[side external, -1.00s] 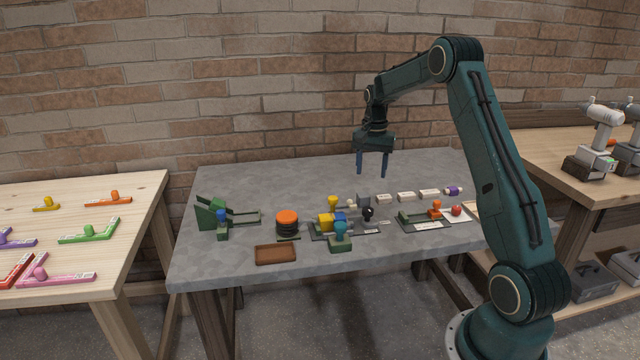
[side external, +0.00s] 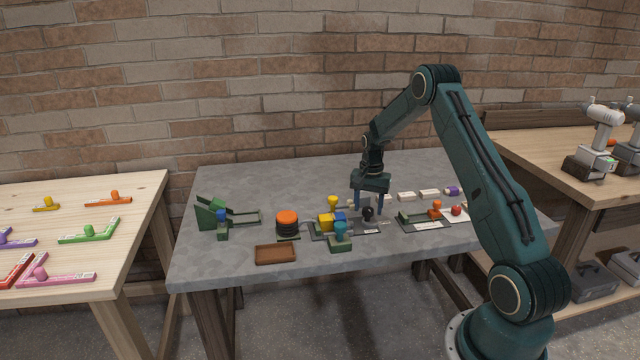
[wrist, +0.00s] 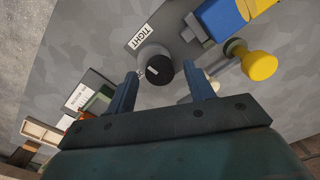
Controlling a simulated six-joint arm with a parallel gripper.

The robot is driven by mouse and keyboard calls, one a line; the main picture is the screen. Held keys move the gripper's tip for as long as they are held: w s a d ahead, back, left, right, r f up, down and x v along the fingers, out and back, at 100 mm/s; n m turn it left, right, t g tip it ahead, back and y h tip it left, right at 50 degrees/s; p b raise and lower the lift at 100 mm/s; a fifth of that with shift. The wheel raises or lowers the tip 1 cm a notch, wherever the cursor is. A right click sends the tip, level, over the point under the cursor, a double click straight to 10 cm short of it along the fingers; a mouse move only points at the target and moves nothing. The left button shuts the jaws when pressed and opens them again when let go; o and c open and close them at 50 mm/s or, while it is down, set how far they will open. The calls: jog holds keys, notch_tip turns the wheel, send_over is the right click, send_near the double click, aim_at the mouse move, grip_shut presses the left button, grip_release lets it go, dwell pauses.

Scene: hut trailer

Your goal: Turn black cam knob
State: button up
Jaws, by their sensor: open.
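The black cam knob (side external: 368,213) stands on the grey table among the fixtures. In the wrist view the knob (wrist: 158,71) is round with a pale mark on top, next to a white label reading "TIGHT" (wrist: 143,38). My gripper (side external: 369,211) is open, fingers pointing down, one at each side of the knob in the side view. In the wrist view the fingertips of my gripper (wrist: 162,82) are spread, with the knob between and slightly beyond them. I cannot tell whether either finger touches it.
Close by are a yellow and blue block fixture (side external: 326,222), a yellow knob (wrist: 260,65) and a teal knob (side external: 341,230). A green fixture with an orange knob (side external: 436,208) lies to the right. A brown tray (side external: 275,254) sits at the front left.

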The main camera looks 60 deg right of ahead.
jog(key=shift+f, duration=0.25)
jog(key=c, duration=1)
